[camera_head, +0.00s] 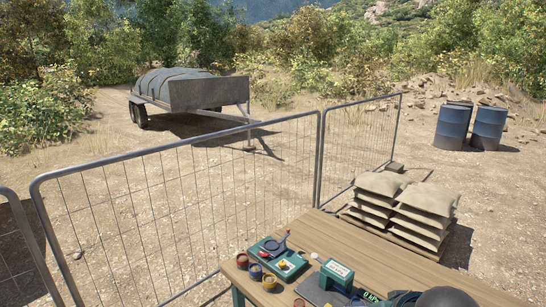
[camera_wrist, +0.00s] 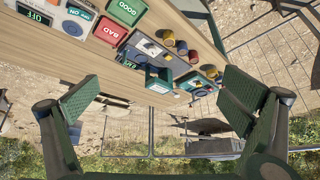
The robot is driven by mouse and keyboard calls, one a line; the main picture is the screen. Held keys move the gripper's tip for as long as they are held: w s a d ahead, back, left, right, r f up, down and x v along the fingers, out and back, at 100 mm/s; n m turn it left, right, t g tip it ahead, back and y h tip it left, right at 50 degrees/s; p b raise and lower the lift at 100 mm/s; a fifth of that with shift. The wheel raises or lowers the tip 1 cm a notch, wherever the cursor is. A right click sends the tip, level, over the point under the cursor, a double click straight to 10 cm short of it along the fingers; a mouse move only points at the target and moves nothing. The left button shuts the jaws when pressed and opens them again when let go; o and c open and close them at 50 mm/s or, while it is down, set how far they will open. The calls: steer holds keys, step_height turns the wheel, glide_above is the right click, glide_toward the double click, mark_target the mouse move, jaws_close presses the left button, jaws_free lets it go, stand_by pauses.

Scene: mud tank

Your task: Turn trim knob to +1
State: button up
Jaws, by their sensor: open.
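I cannot pick out the trim knob or its scale for certain in either view. In the wrist view a pale panel at the table's upper left carries a small round blue dial (camera_wrist: 72,28), too small to read. Near it is a dark display reading "OFF" (camera_wrist: 35,15), upside down. My gripper (camera_wrist: 157,95) is open and empty in the wrist view, its two green ribbed pads wide apart. The wooden table (camera_wrist: 40,50) lies beyond the pads. In the head view a small display reading about "0 kPa" (camera_head: 371,296) shows at the bottom edge.
A green "GOOD" bin (camera_wrist: 127,9) and red "BAD" bin (camera_wrist: 110,31) are on the table. A teal box (camera_head: 337,272), a green tray (camera_head: 270,248) and several small pots sit near the left end. Sandbags (camera_head: 425,197) are stacked behind; a mesh fence (camera_head: 200,200) runs alongside.

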steer(key=shift+s+a+f+n, duration=0.1)
steer(key=shift+a+f+n, duration=0.1)
steer(key=shift+a+n, duration=0.25)
